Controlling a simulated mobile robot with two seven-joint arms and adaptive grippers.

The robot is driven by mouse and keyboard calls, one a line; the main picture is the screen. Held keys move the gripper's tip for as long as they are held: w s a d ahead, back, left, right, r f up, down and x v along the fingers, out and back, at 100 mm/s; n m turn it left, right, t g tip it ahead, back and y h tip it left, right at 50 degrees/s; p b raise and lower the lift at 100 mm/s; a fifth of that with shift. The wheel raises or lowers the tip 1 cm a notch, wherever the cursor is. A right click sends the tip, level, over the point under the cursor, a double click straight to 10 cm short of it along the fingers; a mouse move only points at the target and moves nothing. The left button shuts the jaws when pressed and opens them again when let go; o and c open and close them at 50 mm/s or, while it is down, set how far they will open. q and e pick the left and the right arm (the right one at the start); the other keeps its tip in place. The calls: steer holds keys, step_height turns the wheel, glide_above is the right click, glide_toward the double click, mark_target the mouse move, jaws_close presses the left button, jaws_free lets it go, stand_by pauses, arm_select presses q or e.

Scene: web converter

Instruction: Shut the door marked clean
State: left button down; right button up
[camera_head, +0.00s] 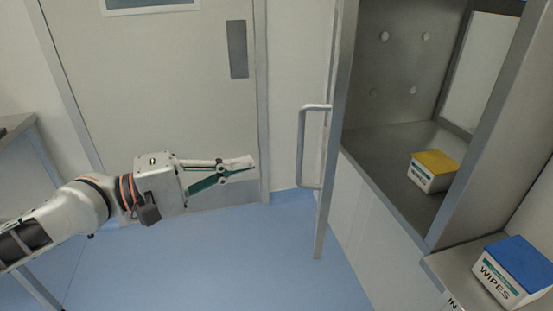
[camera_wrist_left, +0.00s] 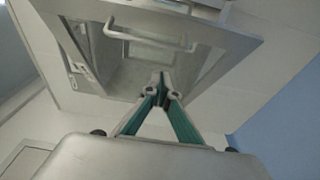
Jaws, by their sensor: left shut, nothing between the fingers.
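A metal door (camera_head: 338,125) stands open at the left side of a steel pass-through chamber (camera_head: 385,150), seen nearly edge-on in the head view. Its bar handle (camera_head: 302,148) sticks out to the left. No "clean" marking is readable on it. My left gripper (camera_head: 254,162) is shut and empty, left of the handle and apart from it, pointing right. In the left wrist view the closed fingertips (camera_wrist_left: 161,78) show in front of a framed metal panel with a bar handle (camera_wrist_left: 150,38). My right gripper is not in view.
A yellow-topped wipes box (camera_head: 433,172) sits inside the chamber. A blue-topped wipes box (camera_head: 512,270) stands on a ledge at lower right, near a partly seen "IN" label. A closed room door (camera_head: 150,90) is behind my left arm. Blue floor (camera_head: 250,260) is clear below.

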arm_select(q)
steer(key=d+p, duration=0.2)
steer(key=d, duration=0.4)
steer(key=shift+w+d, duration=0.25)
steer(key=shift+d, duration=0.1)
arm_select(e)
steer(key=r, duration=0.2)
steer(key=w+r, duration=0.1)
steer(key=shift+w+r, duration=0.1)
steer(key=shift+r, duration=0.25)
arm_select(q)
steer(key=shift+p, duration=0.3)
